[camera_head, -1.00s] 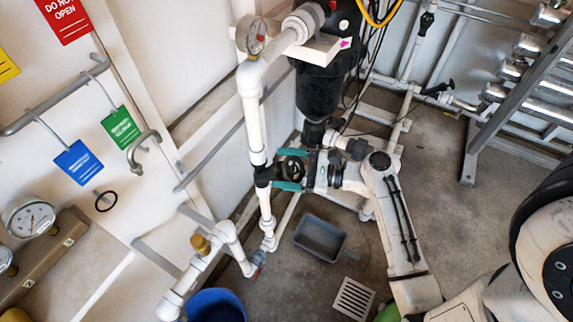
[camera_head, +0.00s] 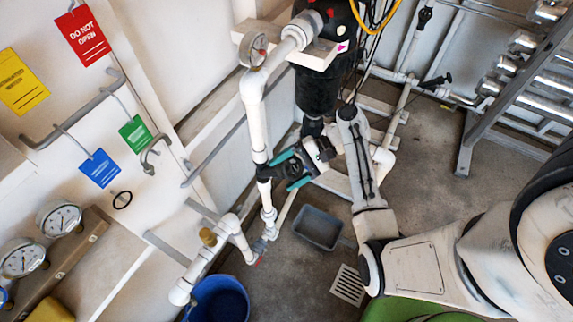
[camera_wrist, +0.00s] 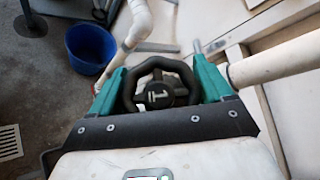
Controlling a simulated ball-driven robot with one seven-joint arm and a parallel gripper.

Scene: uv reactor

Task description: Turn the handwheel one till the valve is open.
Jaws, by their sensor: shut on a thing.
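The handwheel (camera_wrist: 158,92) is a black wheel with a pale mark like a 1 on its hub. In the wrist view it sits between the two teal fingers of my gripper (camera_wrist: 158,82), one finger against each side of its rim. My gripper is shut on it. In the head view my gripper (camera_head: 280,173) is at the white upright pipe (camera_head: 256,125), tilted, with its fingers around the wheel. There the wheel is mostly hidden, and I cannot read the valve's state.
A blue bucket (camera_head: 203,301) and a grey tray (camera_head: 318,228) stand on the floor below. A black filter housing (camera_head: 318,90) is behind my wrist. Gauges (camera_head: 58,219) and hanging tags (camera_head: 83,35) are at left. A metal rack (camera_head: 480,125) is at right.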

